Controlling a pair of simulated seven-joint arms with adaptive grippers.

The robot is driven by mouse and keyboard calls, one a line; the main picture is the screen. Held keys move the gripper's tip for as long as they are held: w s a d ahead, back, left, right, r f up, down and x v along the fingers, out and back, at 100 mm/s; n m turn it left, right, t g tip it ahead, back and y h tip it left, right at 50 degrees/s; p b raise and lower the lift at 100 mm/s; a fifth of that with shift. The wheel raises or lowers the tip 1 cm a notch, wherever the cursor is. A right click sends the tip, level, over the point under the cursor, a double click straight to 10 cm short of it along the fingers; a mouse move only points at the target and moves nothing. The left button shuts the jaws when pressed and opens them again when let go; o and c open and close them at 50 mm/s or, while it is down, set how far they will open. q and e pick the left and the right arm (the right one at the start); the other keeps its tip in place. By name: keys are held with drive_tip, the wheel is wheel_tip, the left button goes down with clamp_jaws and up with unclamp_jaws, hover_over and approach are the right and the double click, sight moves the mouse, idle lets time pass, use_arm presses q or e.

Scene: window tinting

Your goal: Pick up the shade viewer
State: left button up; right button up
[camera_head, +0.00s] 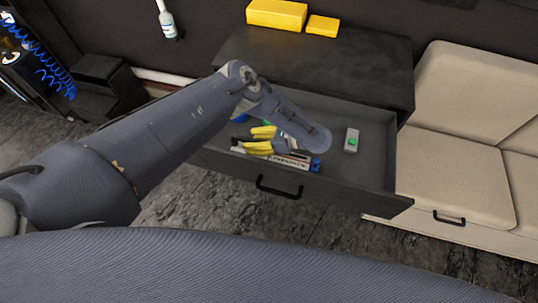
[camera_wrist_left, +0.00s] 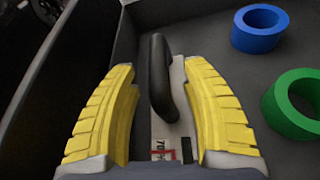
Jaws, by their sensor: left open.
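A pale flat piece with a black upright handle (camera_wrist_left: 161,80) and print that looks like "70" lies in the open drawer, in the left wrist view; it looks like the shade viewer (camera_wrist_left: 180,75). My left gripper (camera_head: 252,140) has yellow fingers and reaches down into the drawer's left part, pointing left. In the left wrist view the open fingers (camera_wrist_left: 158,66) stand on either side of the handle, with gaps visible. The gripper and wrist hide part of the piece in the head view. My right gripper is not in view.
The drawer (camera_head: 395,165) has raised walls. A blue tape roll (camera_wrist_left: 259,28) and a green tape roll (camera_wrist_left: 295,104) lie beside the piece. A grey box with a green spot (camera_head: 351,140) lies farther right. Yellow boxes (camera_head: 277,14) stand on the cabinet; a beige seat (camera_head: 455,140) is at right.

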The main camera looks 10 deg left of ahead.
sight(244, 141)
use_arm(q)
drive_tip(key=shift+x, duration=1.75)
drive_tip(key=shift+r, duration=0.1)
drive_tip(key=shift+c, duration=0.4)
clamp_jaws()
